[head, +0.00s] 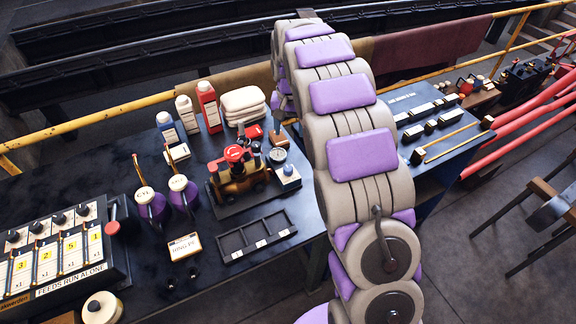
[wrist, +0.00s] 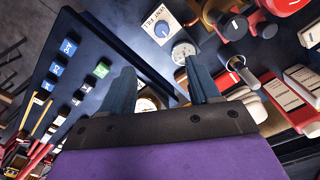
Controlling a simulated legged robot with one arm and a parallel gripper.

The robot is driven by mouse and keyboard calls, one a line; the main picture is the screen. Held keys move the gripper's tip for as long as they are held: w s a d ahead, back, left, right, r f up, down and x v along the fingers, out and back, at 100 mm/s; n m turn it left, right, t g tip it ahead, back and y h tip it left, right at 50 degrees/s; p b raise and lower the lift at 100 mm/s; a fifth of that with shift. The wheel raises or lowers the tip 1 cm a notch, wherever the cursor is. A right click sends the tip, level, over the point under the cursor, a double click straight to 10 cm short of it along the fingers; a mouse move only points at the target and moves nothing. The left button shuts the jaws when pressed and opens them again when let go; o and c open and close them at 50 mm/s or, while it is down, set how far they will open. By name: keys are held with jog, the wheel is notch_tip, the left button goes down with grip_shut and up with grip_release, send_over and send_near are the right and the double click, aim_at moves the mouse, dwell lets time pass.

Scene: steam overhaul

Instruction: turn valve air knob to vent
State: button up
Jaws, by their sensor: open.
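A small white block with a blue knob (head: 288,170) stands on the dark bench, just left of my arm in the head view. It looks like the air knob. In the wrist view the blue knob (wrist: 162,30) sits on a white labelled plate, beyond my fingertips.
A model engine with a red top (head: 236,155) stands to the left. Bottles (head: 208,106), folded cloths (head: 243,102) and an empty black tray (head: 256,236) are nearby.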

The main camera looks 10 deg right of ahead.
aim_at(288, 167)
notch_tip(288, 167, down, 16)
jog(key=shift+w+a+b, duration=0.1)
jog(key=shift+b, duration=1.1)
jog(key=shift+a+f, duration=0.2)
jog(key=shift+f, duration=0.7)
jog(key=shift+c, duration=0.3)
jog(key=shift+d, duration=0.1)
jog(key=c, duration=1)
